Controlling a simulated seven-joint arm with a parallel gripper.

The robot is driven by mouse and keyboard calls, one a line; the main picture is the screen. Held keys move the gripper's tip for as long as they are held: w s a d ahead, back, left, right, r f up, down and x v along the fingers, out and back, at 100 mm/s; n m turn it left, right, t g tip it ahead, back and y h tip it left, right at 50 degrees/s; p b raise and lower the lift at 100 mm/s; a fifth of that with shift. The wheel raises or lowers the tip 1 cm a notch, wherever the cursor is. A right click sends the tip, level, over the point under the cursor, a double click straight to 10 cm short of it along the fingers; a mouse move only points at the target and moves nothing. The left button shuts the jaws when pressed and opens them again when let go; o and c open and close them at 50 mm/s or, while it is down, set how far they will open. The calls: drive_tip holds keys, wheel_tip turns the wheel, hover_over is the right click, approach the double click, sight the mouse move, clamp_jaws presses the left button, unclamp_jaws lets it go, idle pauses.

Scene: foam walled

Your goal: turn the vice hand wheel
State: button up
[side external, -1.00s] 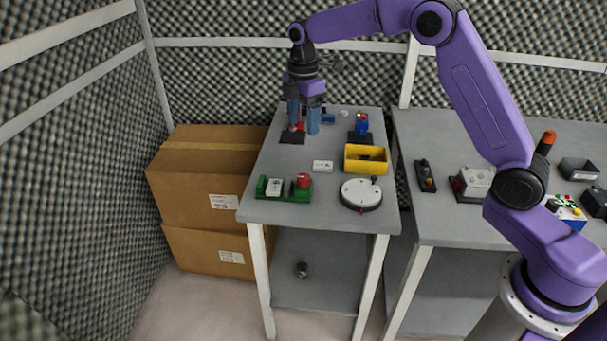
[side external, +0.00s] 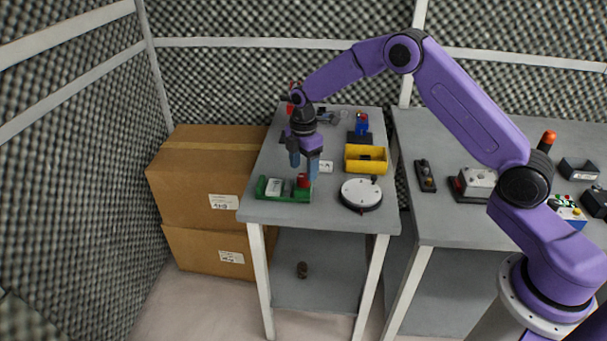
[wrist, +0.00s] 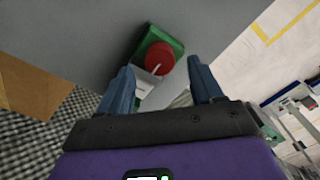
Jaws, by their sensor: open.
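A green fixture (side external: 268,195) that looks like the vice lies at the front left of the near table. It carries a white block (side external: 273,187) with dark marks and a red round wheel (side external: 303,181) at its right end. In the wrist view the red wheel (wrist: 159,58) shows a thin white line, on the green body (wrist: 177,45). My gripper (side external: 304,169) points down just above and behind the wheel. In the wrist view my gripper (wrist: 160,68) is open and empty, its blue fingers apart on either side. I see no clear contact with the wheel.
A white round dial (side external: 361,193) and a yellow bin (side external: 366,160) stand to the right. A white labelled plate (side external: 326,166) lies behind the wheel, partly covered. Red and blue items sit at the back. Cardboard boxes (side external: 200,205) stand left of the table.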

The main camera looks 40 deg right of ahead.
sight(303, 177)
drive_tip(key=shift+f, duration=1.6)
drive_tip(key=c, duration=1.1)
drive_tip(key=shift+o, duration=0.2)
drive_tip(key=shift+m, duration=0.3)
